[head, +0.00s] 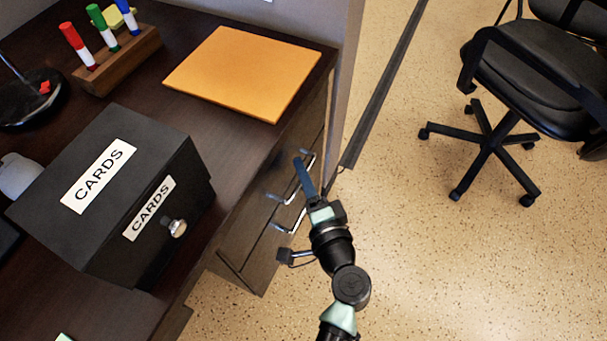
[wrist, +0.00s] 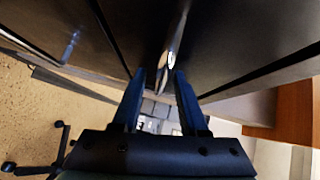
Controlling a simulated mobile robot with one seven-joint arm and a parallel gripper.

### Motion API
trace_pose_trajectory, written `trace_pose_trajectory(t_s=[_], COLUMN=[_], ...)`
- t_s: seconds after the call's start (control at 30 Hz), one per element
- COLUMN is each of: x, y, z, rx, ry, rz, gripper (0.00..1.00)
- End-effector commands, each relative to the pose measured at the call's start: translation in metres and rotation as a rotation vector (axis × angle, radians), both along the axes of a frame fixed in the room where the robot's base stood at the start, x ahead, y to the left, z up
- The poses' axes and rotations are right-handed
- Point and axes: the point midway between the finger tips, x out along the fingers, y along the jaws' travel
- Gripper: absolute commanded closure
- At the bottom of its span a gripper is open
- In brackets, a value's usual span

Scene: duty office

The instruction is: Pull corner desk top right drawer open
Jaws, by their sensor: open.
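The dark wooden desk's drawer fronts (head: 262,215) face right in the head view, with several silver bar handles. My gripper (head: 298,160) is at the upper handle (head: 309,161), just below the desk top's edge. In the wrist view, my gripper (wrist: 160,76) has its two blue fingers apart, one on each side of a silver handle (wrist: 174,48). The handle lies in or just beyond the gap, nearer the right finger; I cannot tell whether it touches. The drawer fronts look closed. My fingers partly hide the handle in the head view.
On the desk top stand a black CARDS box (head: 105,190), an orange folder (head: 245,72) and a wooden marker holder (head: 118,62). A black office chair (head: 535,80) stands at the right. The speckled floor (head: 440,250) between is clear.

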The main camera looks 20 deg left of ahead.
Motion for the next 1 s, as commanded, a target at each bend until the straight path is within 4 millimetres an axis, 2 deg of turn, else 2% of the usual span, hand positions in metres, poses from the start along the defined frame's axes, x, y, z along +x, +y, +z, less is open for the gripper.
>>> trace_pose_trajectory(t_s=[0.27, 0.5, 1.0], x=[0.0011, 0.0009, 0.0007], y=[0.0012, 0.001, 0.0008], z=[0.0, 0.0, -0.0002], rx=[0.0, 0.0, 0.0], ry=[0.0, 0.0, 0.0], rz=[0.0, 0.0, 0.0], gripper=[0.57, 1.0, 1.0])
